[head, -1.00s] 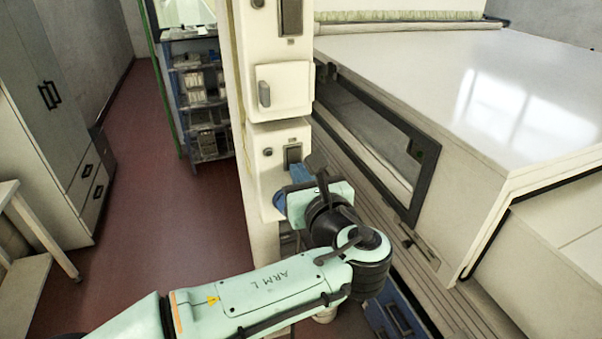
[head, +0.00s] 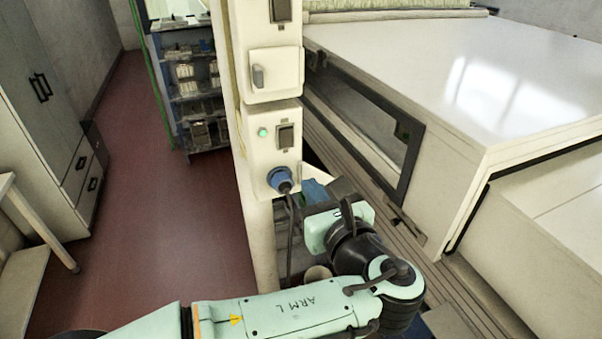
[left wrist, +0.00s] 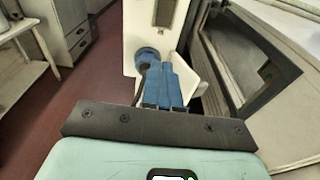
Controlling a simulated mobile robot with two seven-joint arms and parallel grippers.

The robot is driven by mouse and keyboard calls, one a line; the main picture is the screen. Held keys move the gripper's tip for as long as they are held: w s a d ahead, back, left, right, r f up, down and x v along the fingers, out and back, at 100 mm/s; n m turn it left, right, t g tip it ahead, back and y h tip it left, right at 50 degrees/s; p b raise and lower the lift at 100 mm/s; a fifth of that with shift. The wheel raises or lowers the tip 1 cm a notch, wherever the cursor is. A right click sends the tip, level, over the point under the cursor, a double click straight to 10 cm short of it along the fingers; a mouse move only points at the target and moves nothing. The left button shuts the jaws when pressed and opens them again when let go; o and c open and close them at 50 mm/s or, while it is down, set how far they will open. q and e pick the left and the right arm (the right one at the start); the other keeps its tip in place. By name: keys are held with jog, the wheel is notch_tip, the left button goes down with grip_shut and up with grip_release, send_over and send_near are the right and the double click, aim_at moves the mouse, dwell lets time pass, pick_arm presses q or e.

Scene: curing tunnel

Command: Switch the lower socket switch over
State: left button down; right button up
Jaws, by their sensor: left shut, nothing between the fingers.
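The lower socket box (head: 258,158) is cream and mounted on the post. Its dark lower switch (head: 285,136) is at the upper right of the box's front, beside a small lit green lamp (head: 262,132). A blue plug (head: 280,179) with a dark cable sits in the socket below. My left gripper (head: 314,190) is below and right of the switch, apart from it, with its blue fingers partly hidden behind my wrist. In the left wrist view its fingers (left wrist: 168,68) are shut and empty, near the plug (left wrist: 147,57). The switch (left wrist: 165,12) shows at the top there. My right gripper is out of view.
Above is another box with a white cover and grey handle (head: 258,76), and an upper dark switch (head: 281,10). The large white machine (head: 420,70) with a dark-framed window fills the right. A shelf (head: 195,100) stands behind; the red floor at left is open.

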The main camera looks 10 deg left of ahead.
pick_arm(q)
jog(key=v, duration=0.2)
jog(key=f+v, duration=0.1)
jog(key=v, duration=0.1)
dwell(0.4)
